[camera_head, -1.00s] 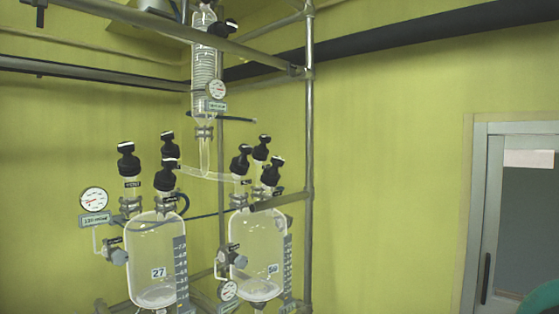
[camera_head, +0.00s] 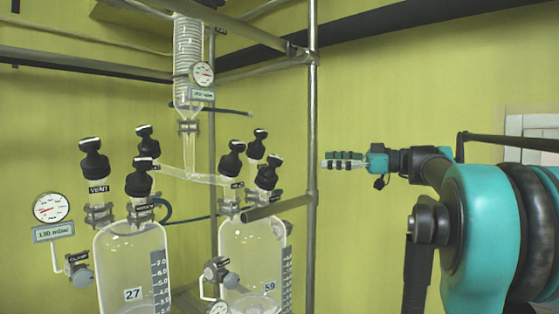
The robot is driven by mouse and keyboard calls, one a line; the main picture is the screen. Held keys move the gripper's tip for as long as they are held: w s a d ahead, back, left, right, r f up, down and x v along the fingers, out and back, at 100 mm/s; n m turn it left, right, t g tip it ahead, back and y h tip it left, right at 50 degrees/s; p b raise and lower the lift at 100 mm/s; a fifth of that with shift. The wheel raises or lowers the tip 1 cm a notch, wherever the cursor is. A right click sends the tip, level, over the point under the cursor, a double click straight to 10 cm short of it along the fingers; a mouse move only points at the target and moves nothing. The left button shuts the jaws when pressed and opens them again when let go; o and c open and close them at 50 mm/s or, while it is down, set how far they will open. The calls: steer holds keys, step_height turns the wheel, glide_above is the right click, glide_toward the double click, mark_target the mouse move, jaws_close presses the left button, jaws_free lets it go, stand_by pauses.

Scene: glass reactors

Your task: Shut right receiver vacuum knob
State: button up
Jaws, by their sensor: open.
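The right receiver (camera_head: 250,245) is a clear glass vessel marked 59, at lower centre. Black knobs stand on its top: a left one (camera_head: 231,160) with a small label below, a back one (camera_head: 260,143) and a front right one (camera_head: 268,173). I cannot read from the labels which is the vacuum knob. My gripper (camera_head: 327,163) is open and empty, its fingers pointing left. In the picture it is right of the knobs and of the steel post, apart from both.
A vertical steel post (camera_head: 312,120) stands between the knobs and my gripper in the picture. A horizontal bar (camera_head: 280,206) crosses near the right receiver's top. The left receiver (camera_head: 133,260), marked 27, has its own black knobs and a gauge (camera_head: 51,207). A coiled condenser (camera_head: 187,60) hangs above.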

mark_target(278, 159)
steer(key=x, duration=1.7)
steer(key=shift+a+f, duration=0.1)
steer(key=shift+a, duration=0.05)
steer(key=c, duration=1.2)
